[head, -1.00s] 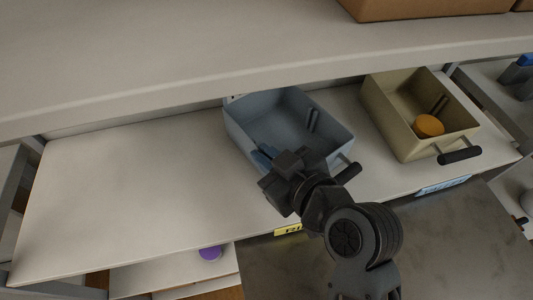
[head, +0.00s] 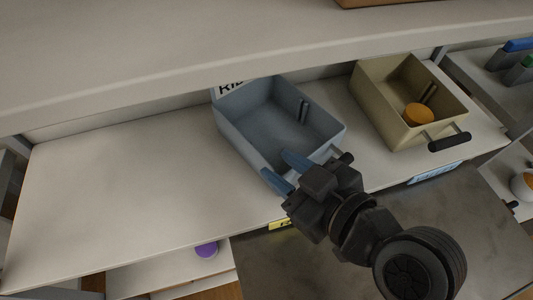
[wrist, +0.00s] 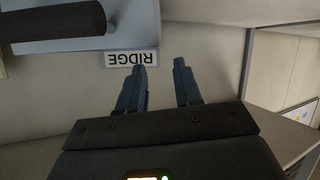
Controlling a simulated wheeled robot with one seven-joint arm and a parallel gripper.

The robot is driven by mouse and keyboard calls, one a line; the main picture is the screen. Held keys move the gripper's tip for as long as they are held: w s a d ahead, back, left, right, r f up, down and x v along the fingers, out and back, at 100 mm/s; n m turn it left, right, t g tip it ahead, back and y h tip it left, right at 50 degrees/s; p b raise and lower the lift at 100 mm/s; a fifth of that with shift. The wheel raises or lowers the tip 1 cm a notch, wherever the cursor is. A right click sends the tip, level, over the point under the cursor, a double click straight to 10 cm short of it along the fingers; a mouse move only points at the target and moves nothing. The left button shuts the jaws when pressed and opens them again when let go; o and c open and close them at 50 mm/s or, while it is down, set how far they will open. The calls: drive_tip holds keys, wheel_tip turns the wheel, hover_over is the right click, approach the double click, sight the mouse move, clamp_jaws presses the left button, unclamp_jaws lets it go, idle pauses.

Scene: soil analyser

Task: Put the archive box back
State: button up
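Two open boxes stand on the shelf, and no readable label on either names the archive box. One is a blue-grey box (head: 236,134), empty inside apart from a post-like rear feature, with a dark front handle (head: 345,158) partly behind my gripper. The other is a tan box (head: 385,105) to its right, holding an orange round thing (head: 417,113). My gripper (head: 285,174) is at the front of the blue-grey box, over its near edge in the picture. In the wrist view, the blue fingers (wrist: 160,78) are apart with nothing visible between them. Contact with the box cannot be told.
The shelf board (head: 110,190) is clear left of the boxes. An upper shelf (head: 180,60) overhangs the back. A white RIDGE label (wrist: 131,58) shows upside down in the wrist view. A yellow label (head: 280,224) marks the front edge. A purple thing (head: 206,250) sits below.

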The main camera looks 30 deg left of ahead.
drive_tip(key=shift+v, duration=2.25)
drive_tip(key=s+d+f+m+t+h, duration=0.2)
drive_tip(key=d+f+m, duration=0.1)
drive_tip(key=d, duration=0.3)
drive_tip(key=s+d+f+m+t+h, duration=0.2)
drive_tip(key=d+f+m+t+h, duration=0.1)
drive_tip(key=d, duration=0.4)
drive_tip(key=s+d+f+m+t+h, duration=0.2)
drive_tip(key=d+f+m, duration=0.1)
drive_tip(key=d+m, duration=0.2)
drive_tip(key=shift+d+f, duration=0.2)
drive_tip(key=shift+d, duration=0.7)
drive_tip(key=s+d+r+m+t+h, duration=0.1)
drive_tip(key=s+d+r+m+h, duration=0.1)
drive_tip(key=s, duration=0.5)
drive_tip(key=s+d+r+m+t+h, duration=0.2)
drive_tip(key=s+d+r+m+h, duration=0.1)
drive_tip(key=s+d, duration=0.3)
drive_tip(key=shift+s+d+r+h, duration=0.4)
drive_tip(key=shift+s+r, duration=0.35)
drive_tip(key=shift+s, duration=0.2)
